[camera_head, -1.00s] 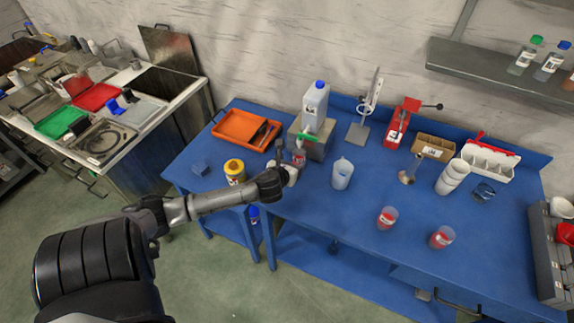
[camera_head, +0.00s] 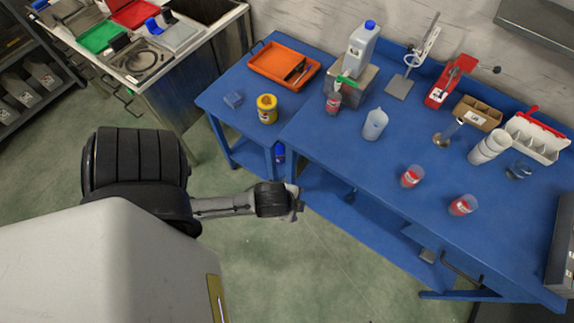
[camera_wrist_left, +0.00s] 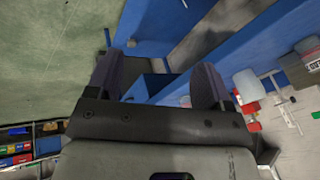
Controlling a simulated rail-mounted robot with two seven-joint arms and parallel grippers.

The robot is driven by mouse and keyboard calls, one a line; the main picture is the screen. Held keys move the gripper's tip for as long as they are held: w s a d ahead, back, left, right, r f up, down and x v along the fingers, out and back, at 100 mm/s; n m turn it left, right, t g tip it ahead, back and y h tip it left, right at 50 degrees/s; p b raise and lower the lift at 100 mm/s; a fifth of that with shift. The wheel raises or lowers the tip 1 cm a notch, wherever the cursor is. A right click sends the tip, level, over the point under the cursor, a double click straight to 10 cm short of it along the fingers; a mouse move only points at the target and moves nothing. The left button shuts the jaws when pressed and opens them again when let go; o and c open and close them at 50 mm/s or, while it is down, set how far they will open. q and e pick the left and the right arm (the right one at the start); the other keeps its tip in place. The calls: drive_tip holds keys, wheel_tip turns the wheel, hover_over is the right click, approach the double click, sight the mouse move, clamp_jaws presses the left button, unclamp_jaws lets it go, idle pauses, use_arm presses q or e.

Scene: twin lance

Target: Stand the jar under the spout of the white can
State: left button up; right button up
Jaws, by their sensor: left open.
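The white can (camera_head: 361,50) with a blue cap stands on a grey block (camera_head: 352,84) at the back of the blue table. Its green spout (camera_head: 346,80) points toward the front left. A small jar with a red part (camera_head: 333,103) stands upright just below the spout, close to the block's front; from this angle I cannot tell whether it is exactly centred. My left gripper (camera_head: 299,203) is off the table's front edge, well clear of the jar. In the left wrist view its fingers (camera_wrist_left: 157,72) are apart with nothing between them. My right gripper is out of view.
Two other red-filled jars (camera_head: 412,177) (camera_head: 462,206) stand on the table's right part. A pale jug (camera_head: 375,124) is right of the spout. The table's front middle is clear.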

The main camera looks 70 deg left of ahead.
use_arm(q)
drive_tip(key=s+d+r+n+g+h, duration=0.1)
drive_tip(key=s+d+n+h, duration=0.1)
drive_tip(key=s+d+n, duration=0.1)
drive_tip(key=shift+s+d+r+n, duration=0.35)
drive_tip(key=shift+d+n, duration=0.55)
drive_tip(key=shift+d, duration=0.2)
